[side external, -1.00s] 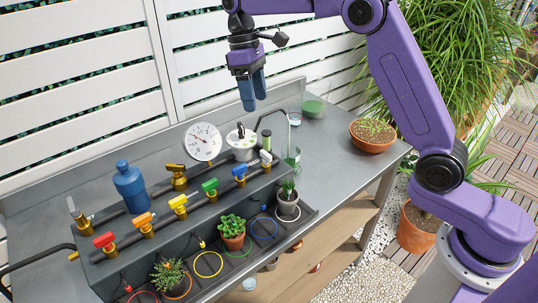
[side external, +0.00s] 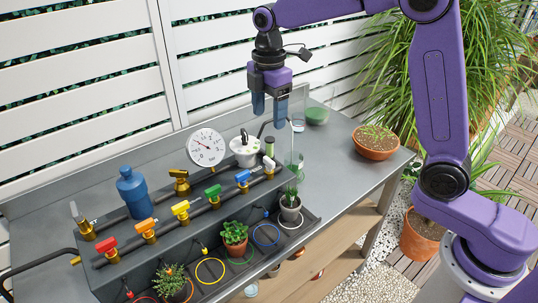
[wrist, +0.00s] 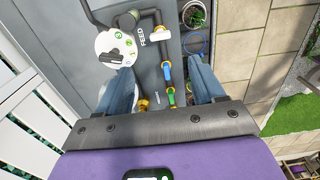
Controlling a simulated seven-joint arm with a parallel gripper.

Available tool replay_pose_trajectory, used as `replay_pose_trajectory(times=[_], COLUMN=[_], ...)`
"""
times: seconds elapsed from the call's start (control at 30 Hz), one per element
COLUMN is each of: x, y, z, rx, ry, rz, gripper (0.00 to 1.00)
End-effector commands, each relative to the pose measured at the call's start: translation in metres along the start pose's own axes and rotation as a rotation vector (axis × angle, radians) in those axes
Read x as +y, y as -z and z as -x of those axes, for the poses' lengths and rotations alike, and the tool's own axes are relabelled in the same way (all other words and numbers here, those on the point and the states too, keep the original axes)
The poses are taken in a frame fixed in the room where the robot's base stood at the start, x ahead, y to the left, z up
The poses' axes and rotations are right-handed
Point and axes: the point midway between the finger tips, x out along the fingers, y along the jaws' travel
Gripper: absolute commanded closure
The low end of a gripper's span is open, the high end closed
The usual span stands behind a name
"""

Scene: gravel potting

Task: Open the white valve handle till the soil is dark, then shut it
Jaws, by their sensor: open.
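The white valve handle (side external: 269,163) is at the right end of the row of coloured handles on the pipe. It also shows in the wrist view, where the white handle (wrist: 160,33) lies across the pipe beyond my fingertips. My gripper (side external: 269,110) is open and empty, above and apart from the white handle. In the wrist view my gripper (wrist: 163,78) has its blue fingers spread to either side of the pipe. A grey pot (side external: 290,212) with a small green plant stands in the white ring; its soil shade is too small to judge.
Blue (side external: 242,176), green (side external: 213,191), yellow (side external: 180,207), orange and red handles line the pipe to the left. The bench's right part is mostly clear.

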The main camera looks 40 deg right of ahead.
Motion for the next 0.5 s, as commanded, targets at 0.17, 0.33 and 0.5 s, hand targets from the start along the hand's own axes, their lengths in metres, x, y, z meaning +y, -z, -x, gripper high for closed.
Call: replay_pose_trajectory(times=[0.17,0.33,0.5], x=[-0.001,-0.001,-0.001], y=[0.0,0.0,0.0], z=[-0.035,-0.067,-0.097], rx=[-0.002,-0.002,-0.001], ry=[0.007,0.006,0.005], rz=[-0.001,-0.001,-0.001], gripper=[0.32,0.32,0.32])
